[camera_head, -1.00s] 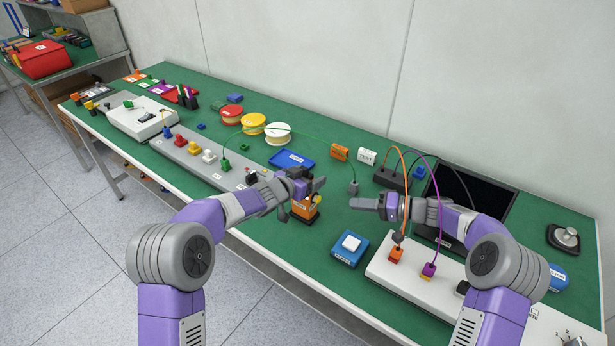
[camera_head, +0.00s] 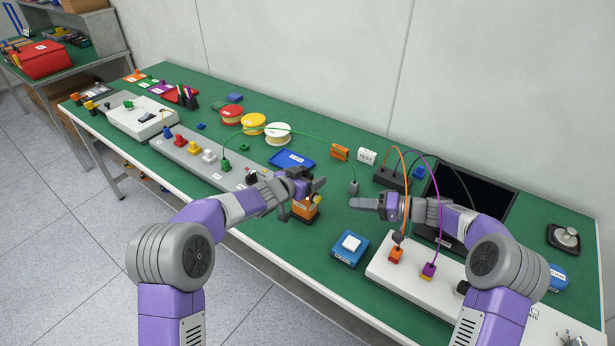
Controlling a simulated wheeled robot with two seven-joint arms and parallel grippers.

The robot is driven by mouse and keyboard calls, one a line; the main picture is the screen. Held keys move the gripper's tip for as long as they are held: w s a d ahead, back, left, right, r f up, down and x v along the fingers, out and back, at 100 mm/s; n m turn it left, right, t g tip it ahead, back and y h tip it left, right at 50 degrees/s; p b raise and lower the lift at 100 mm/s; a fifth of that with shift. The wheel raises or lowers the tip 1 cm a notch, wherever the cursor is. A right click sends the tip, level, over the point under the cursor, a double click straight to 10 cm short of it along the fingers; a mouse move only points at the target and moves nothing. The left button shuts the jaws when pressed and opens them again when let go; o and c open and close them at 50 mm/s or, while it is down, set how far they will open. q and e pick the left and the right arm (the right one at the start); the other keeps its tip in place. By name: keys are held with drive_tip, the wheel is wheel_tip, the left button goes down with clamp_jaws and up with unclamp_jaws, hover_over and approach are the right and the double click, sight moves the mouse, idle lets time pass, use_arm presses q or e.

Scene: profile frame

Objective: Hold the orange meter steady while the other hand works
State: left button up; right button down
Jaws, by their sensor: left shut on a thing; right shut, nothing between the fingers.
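The orange meter (camera_head: 304,209) stands upright on the green bench top near its front edge. My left gripper (camera_head: 306,188) is shut on the upper part of the meter and hides much of its top. A round yellowish part shows on the meter's right side. My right gripper (camera_head: 366,204) is shut and empty, pointing left above the bench, a short way to the right of the meter and apart from it.
A white panel (camera_head: 378,269) with orange and purple plugs lies under my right arm. A blue tray (camera_head: 305,158), spools (camera_head: 253,124) and a grey connector strip (camera_head: 181,153) lie behind and left. A green cable arches over the bench.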

sight(318, 200)
drive_tip(key=s+m+h, duration=0.1)
drive_tip(key=m+h, duration=0.1)
drive_tip(key=m, duration=0.2)
drive_tip(key=s+f+m+h, duration=0.1)
drive_tip(key=m+h, duration=0.1)
drive_tip(key=m, duration=0.2)
drive_tip(key=s+f+m+h, duration=0.1)
drive_tip(key=m+h, duration=0.2)
drive_tip(key=m, duration=0.1)
drive_tip(key=shift+s+a+f, duration=0.15)
drive_tip(key=shift+a, duration=0.25)
drive_tip(key=shift+s+d+r+m+t+h, duration=0.2)
drive_tip(key=shift+m+t+h, duration=0.15)
drive_tip(key=shift+m, duration=0.5)
drive_tip(key=shift+s+d+r+m+t+h, duration=0.1)
drive_tip(key=shift+r+m+t+h, duration=0.25)
drive_tip(key=shift+m, duration=0.5)
drive_tip(key=shift+w+a+f, duration=0.1)
drive_tip(key=shift+a+f, duration=0.05)
drive_tip(key=w+a, duration=0.5)
drive_tip(key=a, duration=0.2)
drive_tip(key=shift+w, duration=0.1)
idle(0.4)
drive_tip(key=shift+w+a, duration=0.2)
drive_tip(key=shift+a, duration=0.1)
